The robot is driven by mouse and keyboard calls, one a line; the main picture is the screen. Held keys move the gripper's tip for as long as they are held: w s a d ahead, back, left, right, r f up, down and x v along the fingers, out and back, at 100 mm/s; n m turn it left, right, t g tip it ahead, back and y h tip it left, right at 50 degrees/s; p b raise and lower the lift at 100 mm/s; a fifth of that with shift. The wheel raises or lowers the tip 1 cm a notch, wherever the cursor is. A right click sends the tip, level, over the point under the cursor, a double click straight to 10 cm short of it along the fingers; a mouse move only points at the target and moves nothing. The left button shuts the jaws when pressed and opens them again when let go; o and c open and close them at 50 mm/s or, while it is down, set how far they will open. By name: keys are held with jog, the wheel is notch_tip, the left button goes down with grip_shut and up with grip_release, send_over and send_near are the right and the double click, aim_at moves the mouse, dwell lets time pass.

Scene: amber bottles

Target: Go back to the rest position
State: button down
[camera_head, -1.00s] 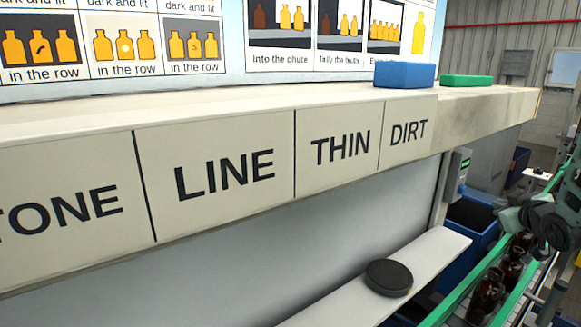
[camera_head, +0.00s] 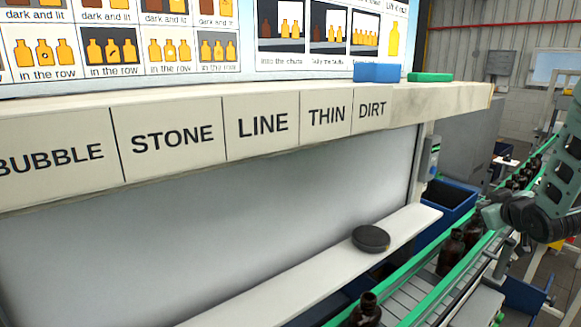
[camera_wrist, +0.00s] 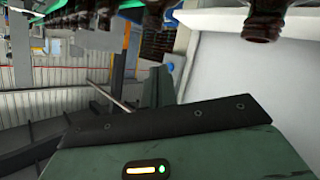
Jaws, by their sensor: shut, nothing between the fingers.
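My gripper (camera_head: 488,216) is at the right of the head view, at the end of my green and black arm. It is beside and over the conveyor line, shut, and I see nothing held in it. Its fingertips are small and hard to make out there. Dark amber bottles stand on the conveyor, one at the bottom (camera_head: 367,312) and another farther along (camera_head: 452,253). In the wrist view, bottle necks (camera_wrist: 268,18) hang in from the top edge, apart from the green gripper housing.
A conveyor with green rails (camera_head: 405,300) runs from bottom centre to far right. A white ledge (camera_head: 300,300) carries a black round disc (camera_head: 370,238). A labelled shelf (camera_head: 440,103) holds a blue block (camera_head: 378,72) and a green block (camera_head: 430,77). A blue bin (camera_head: 447,204) stands behind the conveyor.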

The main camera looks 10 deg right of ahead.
jog(key=s+a+f+n+g+y+b, duration=0.2)
jog(key=s+a+g, duration=0.4)
jog(key=s+a, duration=1.1)
jog(key=s+a+f+n+g+y+b, duration=0.1)
jog(key=s+a+g, duration=0.6)
jog(key=s+a, duration=1)
jog(key=a+f+n+b, duration=0.1)
jog(key=a+f+n, duration=0.1)
jog(key=a, duration=0.5)
jog(key=shift+a+y, duration=0.15)
jog(key=shift+y, duration=0.25)
jog(key=shift+a, duration=0.1)
